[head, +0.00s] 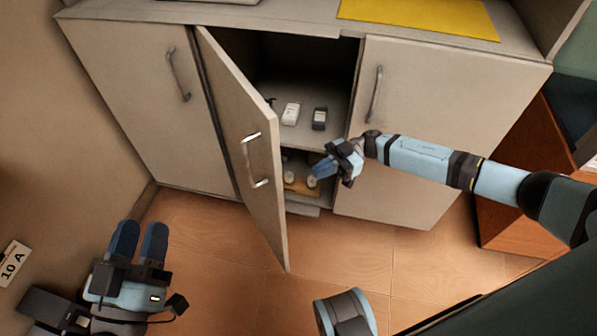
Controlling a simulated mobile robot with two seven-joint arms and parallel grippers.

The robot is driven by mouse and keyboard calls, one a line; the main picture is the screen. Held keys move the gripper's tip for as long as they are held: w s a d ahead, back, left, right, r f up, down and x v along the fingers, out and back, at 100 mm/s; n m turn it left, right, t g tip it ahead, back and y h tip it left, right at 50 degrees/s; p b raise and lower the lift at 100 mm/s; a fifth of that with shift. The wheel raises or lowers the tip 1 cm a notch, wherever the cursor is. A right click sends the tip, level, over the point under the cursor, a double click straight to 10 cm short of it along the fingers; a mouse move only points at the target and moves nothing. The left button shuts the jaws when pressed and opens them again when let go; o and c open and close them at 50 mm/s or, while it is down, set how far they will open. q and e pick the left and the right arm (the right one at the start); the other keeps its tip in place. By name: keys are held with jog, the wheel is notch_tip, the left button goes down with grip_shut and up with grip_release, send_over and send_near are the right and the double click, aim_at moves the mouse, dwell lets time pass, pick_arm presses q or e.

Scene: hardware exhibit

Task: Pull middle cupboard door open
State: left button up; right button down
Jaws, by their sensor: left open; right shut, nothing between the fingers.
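The middle cupboard door (245,130) stands swung well out from the cabinet, with its hinge side at the left of the opening. Its metal handle (250,160) faces left and nothing holds it. My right gripper (322,170) is shut and empty, in front of the opening to the right of the door, apart from the handle. My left gripper (139,240) is open and empty above the floor at the lower left, away from the door.
The left door (150,100) and right door (410,130) are closed. Small items, including a white one (291,114) and a dark one (320,118), stand on the shelf inside. A yellow sheet (420,17) lies on top. Wooden floor (210,235) is clear in front.

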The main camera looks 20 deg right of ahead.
pick_arm(q)
jog(key=shift+d+f+g+b, duration=0.2)
jog(key=shift+f+g+b, duration=0.3)
jog(key=shift+f+b, duration=0.5)
pick_arm(e)
jog(key=s+a, duration=0.1)
jog(key=a, duration=0.8)
jog(key=shift+s, duration=0.35)
pick_arm(q)
jog(key=shift+f, duration=0.1)
pick_arm(e)
jog(key=shift+a, duration=0.15)
